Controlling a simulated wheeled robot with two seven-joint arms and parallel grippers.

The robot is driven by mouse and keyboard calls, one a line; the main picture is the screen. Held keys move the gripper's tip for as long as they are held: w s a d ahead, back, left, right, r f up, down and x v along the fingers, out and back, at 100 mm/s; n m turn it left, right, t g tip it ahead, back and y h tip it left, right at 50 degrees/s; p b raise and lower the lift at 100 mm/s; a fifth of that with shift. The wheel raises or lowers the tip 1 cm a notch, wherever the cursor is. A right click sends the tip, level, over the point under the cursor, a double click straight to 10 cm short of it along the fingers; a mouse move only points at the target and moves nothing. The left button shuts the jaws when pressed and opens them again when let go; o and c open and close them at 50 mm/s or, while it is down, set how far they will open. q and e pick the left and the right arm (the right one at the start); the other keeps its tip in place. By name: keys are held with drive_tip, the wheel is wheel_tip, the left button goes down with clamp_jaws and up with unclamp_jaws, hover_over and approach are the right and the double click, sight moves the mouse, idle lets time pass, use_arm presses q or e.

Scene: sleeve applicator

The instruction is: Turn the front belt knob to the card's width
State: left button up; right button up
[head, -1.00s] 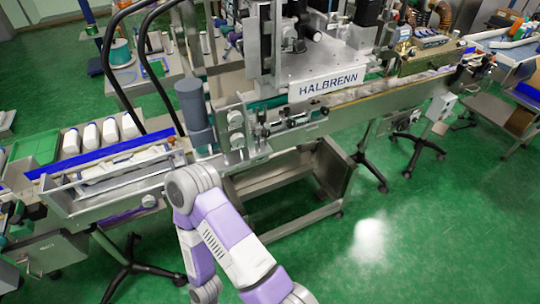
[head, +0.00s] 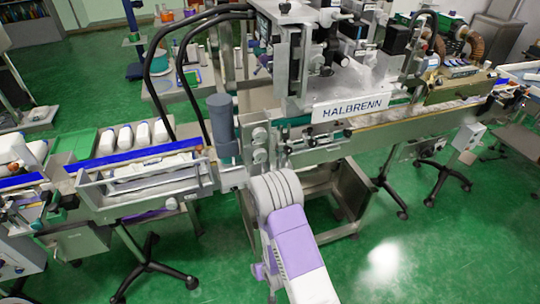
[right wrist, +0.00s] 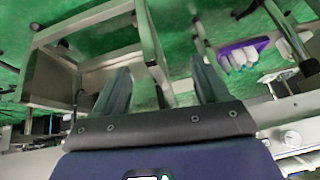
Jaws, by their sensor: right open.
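Round metal knobs, an upper one (head: 258,135) and a lower one (head: 260,155), sit on the machine's front plate, right of a grey cylinder. A smaller knob (head: 172,203) is under the left end of the conveyor. I cannot tell which is the front belt knob, and I see no readable width card. One of my arms, white and purple, rises from the bottom of the head view in front of the machine. My right gripper (right wrist: 160,67) shows in the right wrist view, fingers apart with nothing between them. My left gripper is not seen.
The HALBRENN machine (head: 350,109) spans the middle, with its belt (head: 410,118) running right. A metal frame and stand legs are low in front. Green floor is open at lower right.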

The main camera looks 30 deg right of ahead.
drive_tip(key=w+d+r+t+h+p, duration=0.1)
drive_tip(key=w+d+r+t, duration=0.25)
drive_tip(key=r, duration=0.25)
drive_tip(key=w+d+r+t+h+p, duration=0.1)
drive_tip(key=w+d+r+t+h, duration=0.2)
drive_tip(key=r, duration=0.4)
drive_tip(key=n+t+p, duration=0.1)
drive_tip(key=n+t, duration=0.1)
drive_tip(key=t, duration=0.2)
approach(262, 157)
drive_tip(key=shift+t+y, duration=0.35)
drive_tip(key=shift+y, duration=0.05)
drive_tip(key=x, duration=0.7)
drive_tip(key=shift+d+f, duration=0.15)
drive_tip(key=shift+f, duration=0.05)
drive_tip(key=shift+w+d, duration=0.2)
drive_tip(key=shift+w, duration=0.5)
drive_tip(key=c, duration=1.1)
